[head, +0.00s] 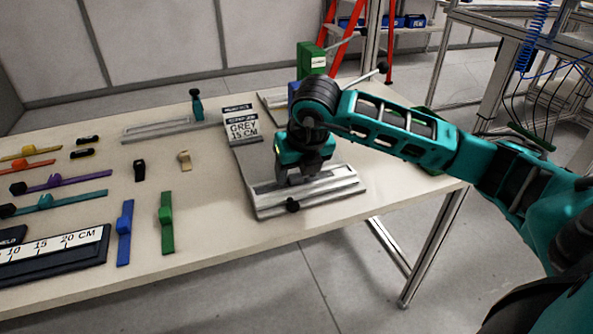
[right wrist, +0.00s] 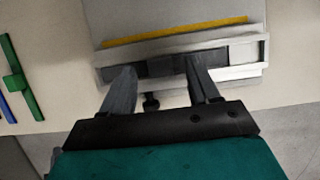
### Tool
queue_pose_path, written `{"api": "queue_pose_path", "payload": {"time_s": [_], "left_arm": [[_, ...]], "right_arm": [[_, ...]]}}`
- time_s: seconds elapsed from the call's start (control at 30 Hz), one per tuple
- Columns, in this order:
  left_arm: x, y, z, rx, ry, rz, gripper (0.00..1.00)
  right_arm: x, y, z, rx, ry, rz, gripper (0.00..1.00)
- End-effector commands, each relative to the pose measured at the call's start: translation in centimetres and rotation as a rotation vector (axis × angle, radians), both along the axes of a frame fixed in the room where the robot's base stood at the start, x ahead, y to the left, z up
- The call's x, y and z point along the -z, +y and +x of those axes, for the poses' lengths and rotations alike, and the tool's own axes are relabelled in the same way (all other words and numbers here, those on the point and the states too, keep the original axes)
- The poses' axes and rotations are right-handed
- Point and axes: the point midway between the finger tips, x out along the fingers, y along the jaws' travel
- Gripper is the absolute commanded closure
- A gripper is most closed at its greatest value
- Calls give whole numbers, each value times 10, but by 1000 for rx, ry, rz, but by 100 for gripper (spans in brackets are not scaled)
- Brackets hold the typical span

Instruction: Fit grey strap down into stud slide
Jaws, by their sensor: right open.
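The stud slide is a pale metal fixture (head: 330,188) on a flat grey plate near the table's right end. It also shows in the right wrist view (right wrist: 255,72), with a long dark channel and a black knob (right wrist: 151,102) on its near side. My right gripper (head: 297,178) is over the fixture, pointing down, its two fingers apart along the channel. In the right wrist view the gripper (right wrist: 160,68) has its fingertips at the channel. A dark grey piece (right wrist: 160,66) shows in the channel between them; I cannot tell whether it is the grey strap. My left gripper is not in view.
A sign (head: 242,127) reading GREY 15 CM stands behind the fixture. Blue (head: 125,232) and green (head: 167,222) straps, more coloured straps and a black ruler board (head: 50,275) lie to the left. A green block (head: 311,58) stands behind my wrist.

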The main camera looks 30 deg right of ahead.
Motion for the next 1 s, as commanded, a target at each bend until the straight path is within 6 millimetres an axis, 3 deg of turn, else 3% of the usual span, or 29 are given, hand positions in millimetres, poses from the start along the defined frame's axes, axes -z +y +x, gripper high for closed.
{"api": "queue_pose_path", "payload": {"time_s": [0.03, 0.2, 0.43, 0.63, 1.0], "left_arm": [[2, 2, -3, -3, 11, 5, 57], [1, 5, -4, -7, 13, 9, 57], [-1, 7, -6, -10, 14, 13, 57], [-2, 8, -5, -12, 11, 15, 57], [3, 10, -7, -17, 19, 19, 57]], "right_arm": [[-17, 1, -4, -2, -10, -1, 40], [-56, 4, -19, -1, -10, -1, 40], [-95, 8, -36, -1, -7, -1, 40], [-108, 9, -42, 1, -5, -1, 40], [-109, 9, -43, 1, -4, -1, 40]]}}
